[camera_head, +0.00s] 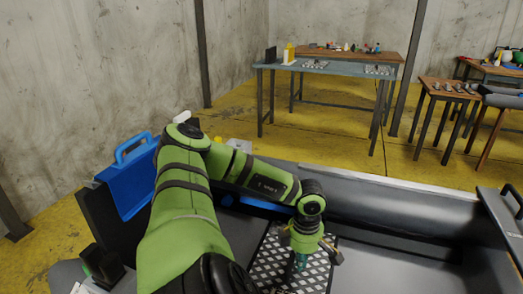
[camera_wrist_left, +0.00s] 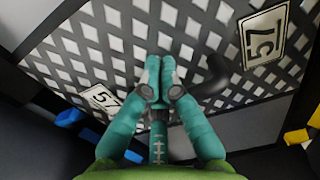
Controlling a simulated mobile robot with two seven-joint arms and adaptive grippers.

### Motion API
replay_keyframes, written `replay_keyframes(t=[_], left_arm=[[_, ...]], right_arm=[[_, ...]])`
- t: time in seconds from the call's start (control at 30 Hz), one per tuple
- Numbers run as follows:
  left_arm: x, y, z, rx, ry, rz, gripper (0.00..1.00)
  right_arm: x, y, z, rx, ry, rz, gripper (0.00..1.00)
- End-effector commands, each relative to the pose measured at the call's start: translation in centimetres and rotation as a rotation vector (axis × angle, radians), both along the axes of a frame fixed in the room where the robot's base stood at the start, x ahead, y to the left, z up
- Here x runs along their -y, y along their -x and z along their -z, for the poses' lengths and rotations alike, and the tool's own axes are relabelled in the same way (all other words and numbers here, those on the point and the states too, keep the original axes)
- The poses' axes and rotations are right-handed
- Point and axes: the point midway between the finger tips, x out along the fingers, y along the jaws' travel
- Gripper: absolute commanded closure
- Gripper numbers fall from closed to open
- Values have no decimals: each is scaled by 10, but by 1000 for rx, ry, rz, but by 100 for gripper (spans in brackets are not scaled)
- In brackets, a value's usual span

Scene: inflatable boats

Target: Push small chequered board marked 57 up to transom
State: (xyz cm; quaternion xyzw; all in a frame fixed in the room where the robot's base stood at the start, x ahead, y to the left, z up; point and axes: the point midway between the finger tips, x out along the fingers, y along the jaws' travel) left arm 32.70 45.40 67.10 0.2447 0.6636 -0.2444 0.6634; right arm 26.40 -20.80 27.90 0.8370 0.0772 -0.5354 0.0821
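The chequered board (camera_head: 266,264) lies in the grey boat, dark with light diamonds. In the left wrist view the board (camera_wrist_left: 95,45) fills most of the picture and carries two plates marked 57, one plate (camera_wrist_left: 262,37) at upper right and one (camera_wrist_left: 100,98) at lower left. My left gripper (camera_head: 302,262) is over the board in the head view. In the wrist view its teal fingers (camera_wrist_left: 161,78) are drawn together with nothing visible between them; I cannot tell whether they touch the board. A grey boat wall (camera_head: 400,208) stands behind; I cannot tell if it is the transom. My right gripper is not in view.
A blue case (camera_head: 125,180) stands left of my left arm. A dark box-like thing (camera_head: 508,215) is at the right edge. Tables with small items stand beyond the boat on the yellow floor (camera_head: 290,140). The boat floor right of the board looks clear.

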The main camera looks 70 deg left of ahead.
Motion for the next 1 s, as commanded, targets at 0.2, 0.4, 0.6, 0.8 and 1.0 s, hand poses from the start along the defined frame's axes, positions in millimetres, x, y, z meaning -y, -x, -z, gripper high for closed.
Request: replay_keyframes(t=[0.2, 0.4, 0.6, 0.8, 1.0], left_arm=[[-14, 17, 0, -5, -3, -1, 96], [-26, 31, 0, -5, -2, -1, 96], [-38, 44, -1, -4, -3, -2, 96], [-49, 58, -1, -4, -1, -2, 96], [-60, 71, -1, -4, 0, -1, 96]], right_arm=[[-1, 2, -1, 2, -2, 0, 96], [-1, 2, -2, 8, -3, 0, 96], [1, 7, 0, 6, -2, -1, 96], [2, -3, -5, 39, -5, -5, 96], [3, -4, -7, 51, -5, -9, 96]])
